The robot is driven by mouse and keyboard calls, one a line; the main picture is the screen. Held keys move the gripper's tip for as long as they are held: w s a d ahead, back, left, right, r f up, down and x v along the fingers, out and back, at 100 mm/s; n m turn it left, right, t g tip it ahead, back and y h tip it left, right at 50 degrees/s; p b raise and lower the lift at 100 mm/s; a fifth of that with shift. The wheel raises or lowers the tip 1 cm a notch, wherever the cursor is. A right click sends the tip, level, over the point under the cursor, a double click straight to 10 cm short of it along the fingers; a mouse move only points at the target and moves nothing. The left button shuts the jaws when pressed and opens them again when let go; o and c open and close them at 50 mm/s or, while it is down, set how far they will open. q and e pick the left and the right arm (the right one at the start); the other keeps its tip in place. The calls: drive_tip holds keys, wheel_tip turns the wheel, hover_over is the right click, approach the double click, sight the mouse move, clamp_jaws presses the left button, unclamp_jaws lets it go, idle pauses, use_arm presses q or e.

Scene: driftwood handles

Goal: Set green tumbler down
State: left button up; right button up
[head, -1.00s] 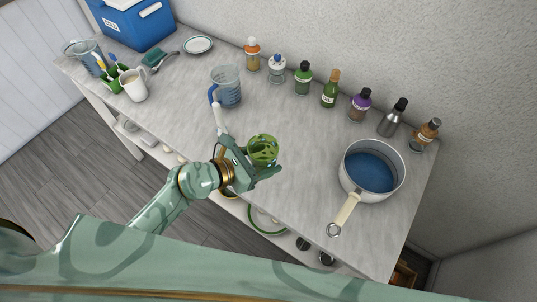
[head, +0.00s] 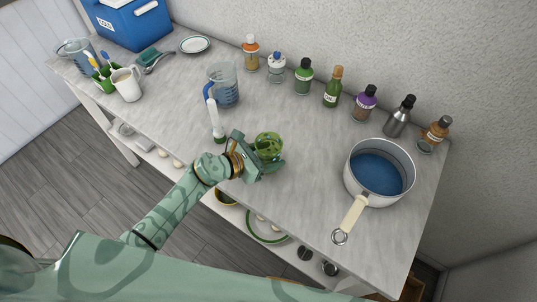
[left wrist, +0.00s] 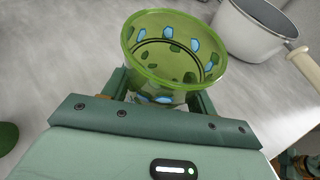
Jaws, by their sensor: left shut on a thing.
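The green tumbler (head: 269,147) is see-through green with blue and dark green patches. My left gripper (head: 266,160) is shut on it near the front middle of the counter. In the left wrist view the tumbler (left wrist: 175,50) stands between the two fingers with its open rim towards the camera, and it looks empty. Its base is hidden by the gripper, so I cannot tell whether it touches the counter.
A white saucepan (head: 351,184) with a cream handle stands to the right on the counter (head: 310,150). Several bottles (head: 332,88) line the wall. The counter between tumbler and saucepan is clear.

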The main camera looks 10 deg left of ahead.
use_arm(q)
drive_tip(key=shift+f, duration=0.1)
drive_tip(key=o, duration=1.3)
drive_tip(key=shift+s+a+r, duration=0.1)
drive_tip(key=shift+r, duration=0.1)
drive_tip(key=p+v, duration=0.1)
drive_tip(key=v, duration=1)
drive_tip(key=shift+s+a, duration=0.25)
drive_tip(key=shift+s, duration=0.05)
